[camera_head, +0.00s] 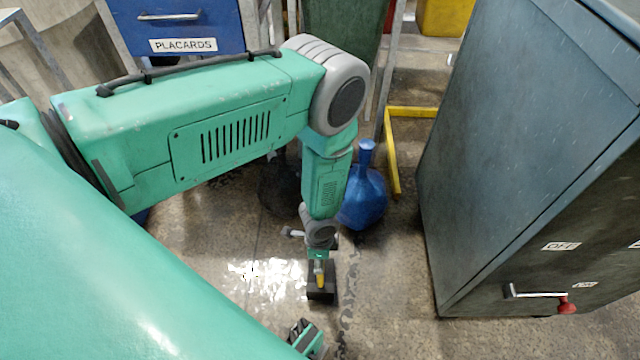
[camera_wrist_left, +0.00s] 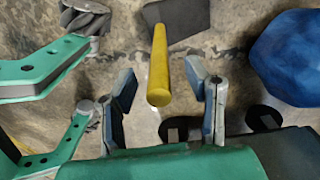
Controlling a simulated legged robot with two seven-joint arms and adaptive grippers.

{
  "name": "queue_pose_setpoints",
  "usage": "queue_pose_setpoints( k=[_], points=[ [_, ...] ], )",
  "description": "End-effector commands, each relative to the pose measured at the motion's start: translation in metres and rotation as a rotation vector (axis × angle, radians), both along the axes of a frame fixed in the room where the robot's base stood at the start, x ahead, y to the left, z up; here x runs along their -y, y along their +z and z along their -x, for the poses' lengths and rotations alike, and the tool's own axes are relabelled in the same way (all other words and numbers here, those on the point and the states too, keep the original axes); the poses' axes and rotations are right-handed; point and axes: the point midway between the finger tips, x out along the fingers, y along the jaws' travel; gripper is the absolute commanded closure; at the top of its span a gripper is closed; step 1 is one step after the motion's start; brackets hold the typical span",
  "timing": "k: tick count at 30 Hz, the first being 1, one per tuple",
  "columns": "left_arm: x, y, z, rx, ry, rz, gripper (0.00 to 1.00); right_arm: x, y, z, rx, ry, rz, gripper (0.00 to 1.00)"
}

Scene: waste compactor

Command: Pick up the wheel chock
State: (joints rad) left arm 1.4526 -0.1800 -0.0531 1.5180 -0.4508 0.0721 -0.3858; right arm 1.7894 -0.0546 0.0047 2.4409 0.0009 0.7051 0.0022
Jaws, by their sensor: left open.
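The wheel chock (camera_head: 322,295) is a dark block with a yellow handle, standing on the concrete floor at the lower middle of the head view. In the left wrist view its dark body (camera_wrist_left: 180,18) is at the top and the yellow handle (camera_wrist_left: 159,65) points toward the camera. My left gripper (camera_head: 318,258) is right above the chock, pointing down. In the left wrist view its two fingers (camera_wrist_left: 162,75) are open, one on each side of the handle's near end, with gaps on both sides.
A blue jug-like container (camera_head: 364,195) stands just behind the left forearm. A large grey cabinet (camera_head: 510,150) with a red-knobbed lever (camera_head: 540,294) stands at the right. A yellow floor frame (camera_head: 392,150) is behind. Floor between chock and cabinet is clear.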

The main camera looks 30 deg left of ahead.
Motion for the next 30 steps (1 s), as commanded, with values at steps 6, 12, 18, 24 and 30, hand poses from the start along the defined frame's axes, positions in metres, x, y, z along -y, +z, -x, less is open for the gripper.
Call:
queue_pose_setpoints(
  k=[6,12,18,24,30],
  points=[
    [0.001,-0.013,-0.001,0.002,0.0,-0.001,0.57,0.0,-0.007,0.0,0.0,0.0,0.0,0.6],
    [0.0,-0.013,-0.001,0.001,0.0,0.0,0.92,0.0,-0.006,0.0,0.0,0.0,0.0,0.6],
    [0.0,-0.012,-0.002,0.004,0.0,0.0,1.0,0.0,-0.006,0.0,0.0,0.0,0.0,0.6],
    [0.0,-0.01,-0.002,0.004,0.0,-0.001,1.0,0.0,-0.005,0.0,0.0,0.0,0.0,0.6],
    [0.0,0.015,-0.003,0.007,0.0,-0.001,1.0,0.0,0.007,0.0,0.0,0.0,0.0,0.6]
  ],
)
